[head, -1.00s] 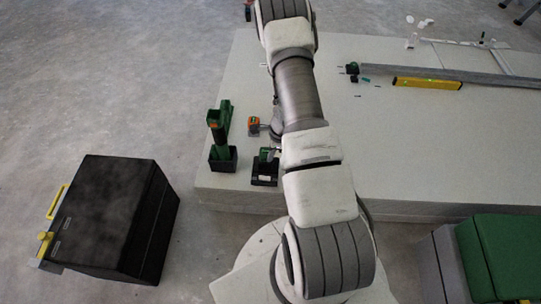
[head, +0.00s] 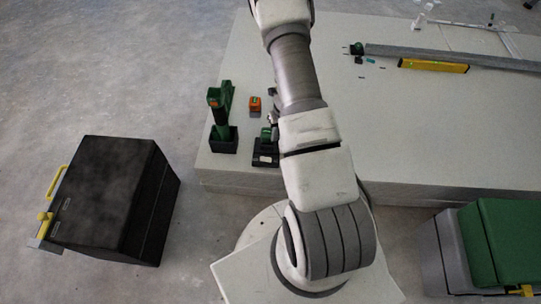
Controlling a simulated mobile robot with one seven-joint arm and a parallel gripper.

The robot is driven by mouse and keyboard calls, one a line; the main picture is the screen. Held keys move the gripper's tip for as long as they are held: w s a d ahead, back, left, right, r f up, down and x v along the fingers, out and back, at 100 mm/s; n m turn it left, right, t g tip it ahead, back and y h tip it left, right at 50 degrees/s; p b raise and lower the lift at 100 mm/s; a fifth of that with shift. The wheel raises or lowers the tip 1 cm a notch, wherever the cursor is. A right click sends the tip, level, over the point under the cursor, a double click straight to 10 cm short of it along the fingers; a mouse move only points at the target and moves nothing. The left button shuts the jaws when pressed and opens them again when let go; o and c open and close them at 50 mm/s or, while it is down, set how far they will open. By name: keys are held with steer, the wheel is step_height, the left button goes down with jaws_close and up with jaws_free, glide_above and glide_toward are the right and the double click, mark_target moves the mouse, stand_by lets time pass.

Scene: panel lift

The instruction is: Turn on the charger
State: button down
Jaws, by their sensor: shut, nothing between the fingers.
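The charger (head: 264,158) is a small black unit with a green and black part on top, near the left front corner of the large pale panel stack. Its right side is close to my arm's outline. My gripper (head: 273,119) shows only as a small grey piece at the left edge of my arm, just above the charger in the picture. The arm hides most of it; it appears shut and empty. Whether it touches the charger cannot be told. No switch or lit lamp on the charger can be made out.
A green drill (head: 220,115) stands in a black holder left of the charger. A small orange device (head: 255,103) is behind. A yellow level (head: 433,65) lies far right on the panel stack (head: 400,140). A black case (head: 105,200) and a green-lidded box (head: 505,235) stand on the floor.

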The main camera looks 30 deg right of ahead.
mark_target(269, 159)
steer(key=m, duration=0.5)
steer(key=shift+d+b, duration=0.2)
steer(key=shift+b, duration=0.1)
steer(key=f+b, duration=0.2)
steer(key=f, duration=0.2)
steer(key=a+f+b, duration=0.1)
steer(key=f, duration=0.4)
steer(key=w+f+b, duration=0.1)
steer(key=f+b, duration=0.1)
steer(key=f, duration=0.3)
steer(key=shift+a+b, duration=0.35)
steer(key=shift+a, duration=0.05)
steer(key=shift+f, duration=0.4)
steer(key=shift+r, duration=0.2)
